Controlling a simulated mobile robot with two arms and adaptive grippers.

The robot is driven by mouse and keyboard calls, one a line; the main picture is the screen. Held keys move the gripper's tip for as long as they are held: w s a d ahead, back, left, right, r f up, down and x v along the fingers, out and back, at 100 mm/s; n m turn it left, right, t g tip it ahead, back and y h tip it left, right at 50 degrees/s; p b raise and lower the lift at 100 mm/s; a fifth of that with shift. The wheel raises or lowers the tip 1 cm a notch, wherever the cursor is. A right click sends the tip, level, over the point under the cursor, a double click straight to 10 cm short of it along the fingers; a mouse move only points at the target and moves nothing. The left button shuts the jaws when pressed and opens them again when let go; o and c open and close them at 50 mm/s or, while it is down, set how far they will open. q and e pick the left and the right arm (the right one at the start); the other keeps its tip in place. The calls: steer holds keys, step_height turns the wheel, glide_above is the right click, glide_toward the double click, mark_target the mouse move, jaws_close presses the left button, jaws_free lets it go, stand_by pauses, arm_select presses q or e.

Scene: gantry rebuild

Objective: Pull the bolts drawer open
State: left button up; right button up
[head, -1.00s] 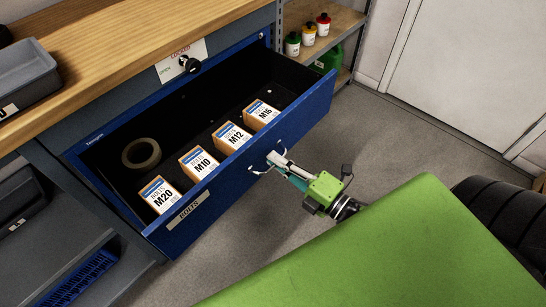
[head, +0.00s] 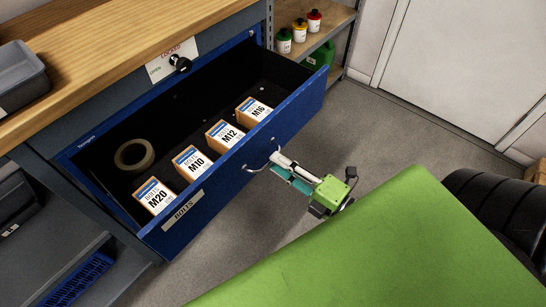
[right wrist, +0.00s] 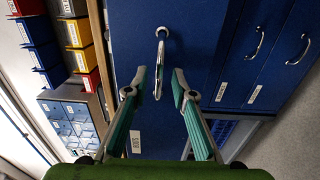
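The blue bolts drawer (head: 228,183) stands pulled well out from the bench, with its inside showing. Its front carries a "BOLTS" label (head: 182,206) and a curved metal handle (head: 250,169). The handle also shows in the right wrist view (right wrist: 159,68). My right gripper (head: 276,163) is just in front of the handle. In the right wrist view its fingers (right wrist: 158,84) are spread, one on each side of the handle, with gaps between. It holds nothing. My left gripper is not in view.
Inside the drawer are a tape roll (head: 134,155) and bolt boxes such as the M20 box (head: 155,196). A lock (head: 180,65) sits above it. A shelf with small bottles (head: 299,30) stands behind. Floor (head: 400,130) is clear to the drawer's right.

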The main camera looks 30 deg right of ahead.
steer(key=v, duration=0.9)
